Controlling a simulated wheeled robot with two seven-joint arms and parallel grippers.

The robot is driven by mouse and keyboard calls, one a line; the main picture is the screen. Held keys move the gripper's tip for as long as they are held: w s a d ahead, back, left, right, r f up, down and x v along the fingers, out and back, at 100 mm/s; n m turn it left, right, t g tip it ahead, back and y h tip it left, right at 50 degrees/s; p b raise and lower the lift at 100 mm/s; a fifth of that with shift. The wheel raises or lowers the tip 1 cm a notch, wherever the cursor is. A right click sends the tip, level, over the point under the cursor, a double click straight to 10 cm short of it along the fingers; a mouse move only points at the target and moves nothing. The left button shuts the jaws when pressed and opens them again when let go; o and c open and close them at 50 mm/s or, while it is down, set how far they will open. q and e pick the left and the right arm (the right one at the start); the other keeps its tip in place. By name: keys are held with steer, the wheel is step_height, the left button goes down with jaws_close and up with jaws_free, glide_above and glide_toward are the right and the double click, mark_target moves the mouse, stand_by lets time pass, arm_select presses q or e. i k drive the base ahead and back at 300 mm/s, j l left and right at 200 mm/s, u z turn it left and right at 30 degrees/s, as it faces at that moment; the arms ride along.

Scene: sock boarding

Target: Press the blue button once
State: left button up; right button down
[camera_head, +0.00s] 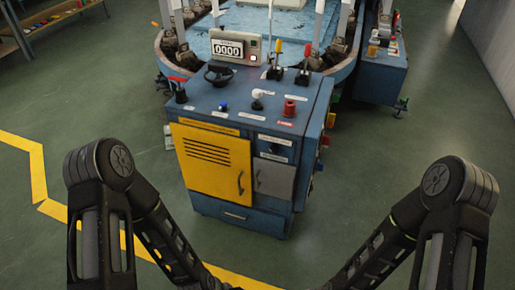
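A small blue button (223,107) sits on the left part of the top of a blue control cabinet (205,92). Nothing covers it in the head view. Both of my arms reach in from the lower left and lower right, bent down toward the bottom edge. Their grippers are outside the picture, so their state is hidden. No part of either arm shows near the button.
The cabinet top also holds a white knob (257,95), a red button (289,108), a black ring-shaped control (219,75), levers (304,70) and a counter display (228,49) reading 0000. A yellow door (212,160) fronts the cabinet. Green floor (400,140) is clear at right.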

mark_target(223, 104)
steer(key=z, duration=2)
steer(key=k+j, duration=0.15)
steer(key=j, duration=0.5)
steer(key=k+j, duration=0.1)
steer(key=j, duration=0.5)
steer(key=k+j, duration=0.15)
steer(key=j, duration=0.5)
steer(key=k+j, duration=0.15)
steer(key=j, duration=0.45)
steer(key=k+j, duration=0.1)
steer(key=j, duration=0.55)
steer(key=k+j, duration=0.15)
steer(key=j, duration=0.45)
steer(key=k+j, duration=0.15)
steer(key=j, duration=0.5)
steer(key=k+j, duration=0.1)
steer(key=j, duration=0.5)
